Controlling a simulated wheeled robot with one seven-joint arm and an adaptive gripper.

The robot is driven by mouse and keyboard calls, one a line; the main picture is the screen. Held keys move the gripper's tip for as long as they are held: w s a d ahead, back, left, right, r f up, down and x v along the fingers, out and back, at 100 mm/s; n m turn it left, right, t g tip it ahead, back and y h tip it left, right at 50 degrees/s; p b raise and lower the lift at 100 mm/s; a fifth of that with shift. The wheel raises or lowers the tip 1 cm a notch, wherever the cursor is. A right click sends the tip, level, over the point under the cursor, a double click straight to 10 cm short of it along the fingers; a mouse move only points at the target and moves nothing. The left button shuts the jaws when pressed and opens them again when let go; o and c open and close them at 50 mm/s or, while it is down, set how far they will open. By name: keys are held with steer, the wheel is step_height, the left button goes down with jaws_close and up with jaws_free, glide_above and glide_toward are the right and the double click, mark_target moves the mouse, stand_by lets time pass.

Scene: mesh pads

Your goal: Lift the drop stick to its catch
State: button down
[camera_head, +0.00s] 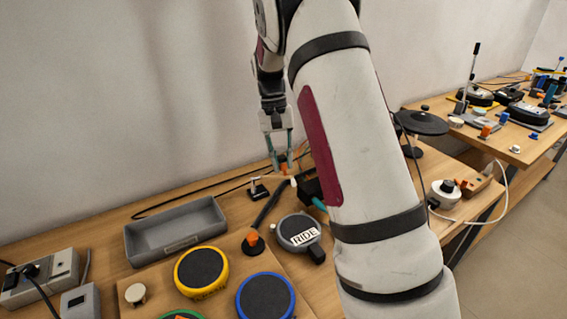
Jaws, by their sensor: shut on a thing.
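My gripper (280,158) points down behind the work board, left of my large white arm link. Its teal fingers are closed around a small orange piece (284,168), which looks like the end of the drop stick. A dark stick (267,203) slopes from an orange foot (253,239) up and right to a pale tip just below the fingers. I take it to be the drop stick, but its join to the orange piece is too small to tell. I cannot make out the catch for certain; a black box (309,187) beside the fingers is partly hidden by my arm.
A grey tray (177,249) lies at the left. A grey pad marked RIDE (298,231), a yellow-rimmed pad (201,271) and a blue-rimmed pad (265,297) are in front. A small black stand (258,190) is left of the gripper. Cables run along the wall.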

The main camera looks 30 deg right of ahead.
steer(key=shift+w+a+f, duration=0.15)
steer(key=shift+w+a, duration=0.15)
steer(key=shift+w, duration=0.1)
steer(key=c, duration=1.4)
jaws_free()
steer(key=shift+w+f, duration=0.1)
steer(key=shift+w, duration=0.05)
steer(key=shift+c, duration=0.2)
steer(key=shift+d, duration=0.1)
steer(key=shift+r, duration=0.4)
steer(key=v, duration=1.1)
steer(key=shift+r, duration=0.2)
